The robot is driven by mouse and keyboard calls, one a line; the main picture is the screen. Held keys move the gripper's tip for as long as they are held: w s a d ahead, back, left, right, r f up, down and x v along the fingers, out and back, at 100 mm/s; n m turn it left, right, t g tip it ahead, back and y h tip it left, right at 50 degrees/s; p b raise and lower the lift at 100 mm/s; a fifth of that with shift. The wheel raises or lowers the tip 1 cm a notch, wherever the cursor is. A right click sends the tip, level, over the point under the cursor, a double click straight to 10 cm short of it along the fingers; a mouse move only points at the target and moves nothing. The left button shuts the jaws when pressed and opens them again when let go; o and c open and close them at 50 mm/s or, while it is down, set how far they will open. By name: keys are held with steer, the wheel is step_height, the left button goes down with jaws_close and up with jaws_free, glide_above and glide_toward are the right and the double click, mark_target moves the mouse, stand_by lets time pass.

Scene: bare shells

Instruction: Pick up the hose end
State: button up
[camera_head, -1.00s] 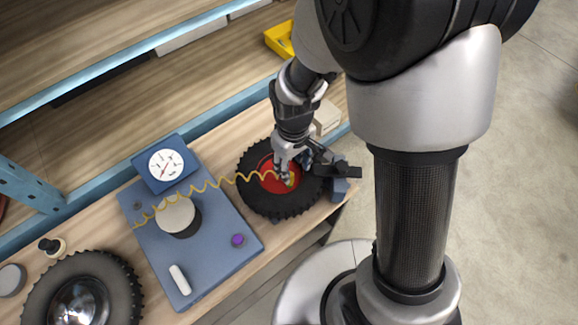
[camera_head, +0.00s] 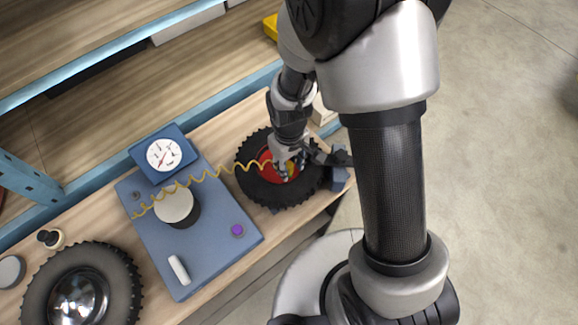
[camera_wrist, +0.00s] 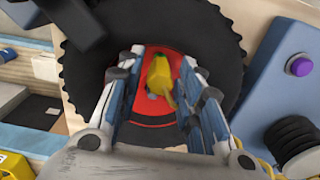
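The yellow hose end (camera_wrist: 160,74) shows over the red hub of the black tyre (camera_wrist: 85,75) in the wrist view. My gripper (camera_wrist: 160,66) is open, with one finger on each side of the hose end. Gaps show between it and both fingers, and its height relative to the fingertips is hard to judge. In the head view my gripper (camera_head: 290,167) is over the tyre (camera_head: 248,183), largely hiding the hose end. The coiled yellow hose (camera_head: 205,178) runs from there left across the blue panel (camera_head: 215,255).
The panel carries a gauge (camera_head: 165,156), a round-topped post (camera_head: 174,205), a purple button (camera_head: 238,230) and a white handle (camera_head: 179,270). Another wheel (camera_head: 110,260) lies at lower left. A blue shelf rail (camera_head: 120,68) runs behind the bench. Open floor lies right.

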jaws_close()
steer(key=shift+r, duration=0.1)
stand_by(0.3)
